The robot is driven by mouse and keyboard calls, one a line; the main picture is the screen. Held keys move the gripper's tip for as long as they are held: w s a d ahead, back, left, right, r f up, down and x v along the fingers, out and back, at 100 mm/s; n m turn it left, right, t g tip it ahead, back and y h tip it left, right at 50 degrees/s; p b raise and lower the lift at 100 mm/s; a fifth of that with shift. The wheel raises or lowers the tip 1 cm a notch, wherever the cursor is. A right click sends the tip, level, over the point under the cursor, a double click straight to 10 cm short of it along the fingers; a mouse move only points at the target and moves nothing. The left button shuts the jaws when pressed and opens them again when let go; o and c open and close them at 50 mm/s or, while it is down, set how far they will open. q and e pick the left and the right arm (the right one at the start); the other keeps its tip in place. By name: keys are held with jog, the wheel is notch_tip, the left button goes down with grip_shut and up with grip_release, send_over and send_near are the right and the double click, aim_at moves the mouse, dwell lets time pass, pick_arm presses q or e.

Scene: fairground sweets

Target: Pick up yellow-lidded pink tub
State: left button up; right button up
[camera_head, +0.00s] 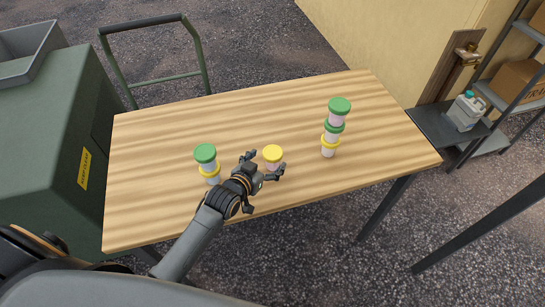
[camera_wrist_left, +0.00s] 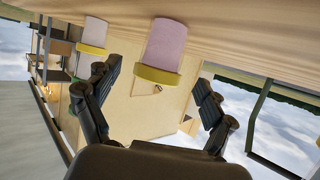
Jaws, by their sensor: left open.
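In the head view the gripper hides part of the tub's lower body. My right gripper is not in view.
The wooden table (camera_head: 150,135) bears a green-and-yellow-lidded stack (camera_head: 205,153) left of the tub and a taller stack (camera_head: 339,106) to the right. The table behind the tub is clear. A green box-shaped unit (camera_head: 40,150) stands at the left; shelves (camera_head: 470,150) stand at the right.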

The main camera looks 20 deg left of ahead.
aim_at(273, 155)
pick_arm(q)
jog(key=x, duration=0.4)
jog(key=shift+p, duration=0.3)
jog(key=c, duration=1.3)
